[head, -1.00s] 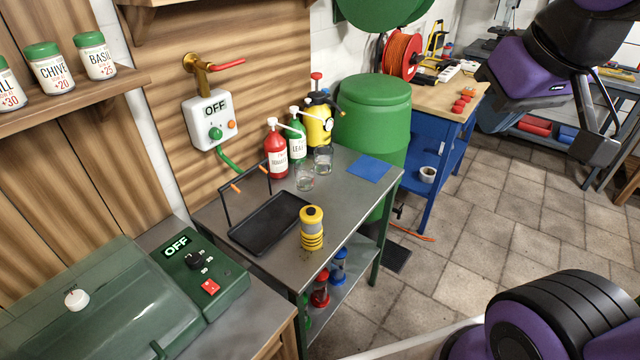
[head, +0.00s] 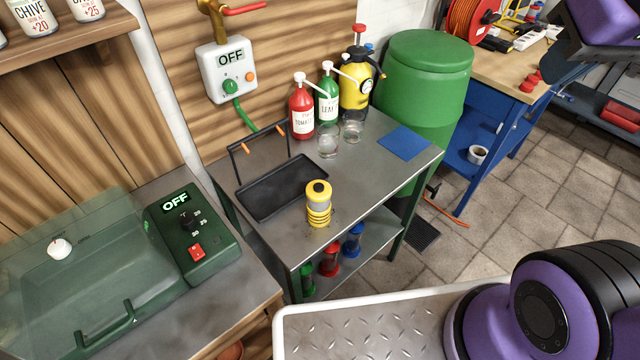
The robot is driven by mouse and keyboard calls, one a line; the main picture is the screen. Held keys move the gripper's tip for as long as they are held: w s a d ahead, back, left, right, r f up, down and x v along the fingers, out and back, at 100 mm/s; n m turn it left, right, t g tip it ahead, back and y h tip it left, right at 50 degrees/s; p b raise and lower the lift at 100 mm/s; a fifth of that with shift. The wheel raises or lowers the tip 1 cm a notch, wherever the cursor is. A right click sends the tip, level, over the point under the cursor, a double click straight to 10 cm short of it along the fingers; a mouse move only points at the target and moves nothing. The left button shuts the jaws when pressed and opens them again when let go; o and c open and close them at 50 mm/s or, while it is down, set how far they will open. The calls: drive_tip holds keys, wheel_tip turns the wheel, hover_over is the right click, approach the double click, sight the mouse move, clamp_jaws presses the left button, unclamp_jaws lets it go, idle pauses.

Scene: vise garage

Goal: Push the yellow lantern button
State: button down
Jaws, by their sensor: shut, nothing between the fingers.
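The yellow lantern (head: 319,203) stands upright on the grey metal table, near its front edge. It has a yellow cap with a dark round spot on top, a grey middle and a ribbed yellow base. My gripper is outside the head view. Only purple and black parts of my arm show at the right side, apart from the lantern.
A black tray (head: 282,187) with a raised handle frame lies just left of the lantern. Pump bottles, two glasses (head: 328,142) and a yellow sprayer (head: 355,85) stand behind. A blue cloth (head: 404,141) lies right. Red, green and blue lanterns (head: 330,262) sit on the shelf below.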

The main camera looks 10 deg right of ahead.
drive_tip(key=w+a+f+n+g+h, duration=0.1)
drive_tip(key=w+a+f+n+g, duration=0.15)
drive_tip(key=w, duration=0.45)
drive_tip(key=n+t+h, duration=0.3)
drive_tip(key=n+h, duration=0.3)
drive_tip(key=n, duration=0.9)
hover_over(320, 188)
wheel_tip(320, 188, down, 23)
drive_tip(key=shift+m, duration=0.25)
drive_tip(key=shift+f, duration=0.15)
drive_tip(key=shift+f, duration=4.3)
drive_tip(key=shift+f, duration=0.15)
drive_tip(key=shift+f, duration=0.25)
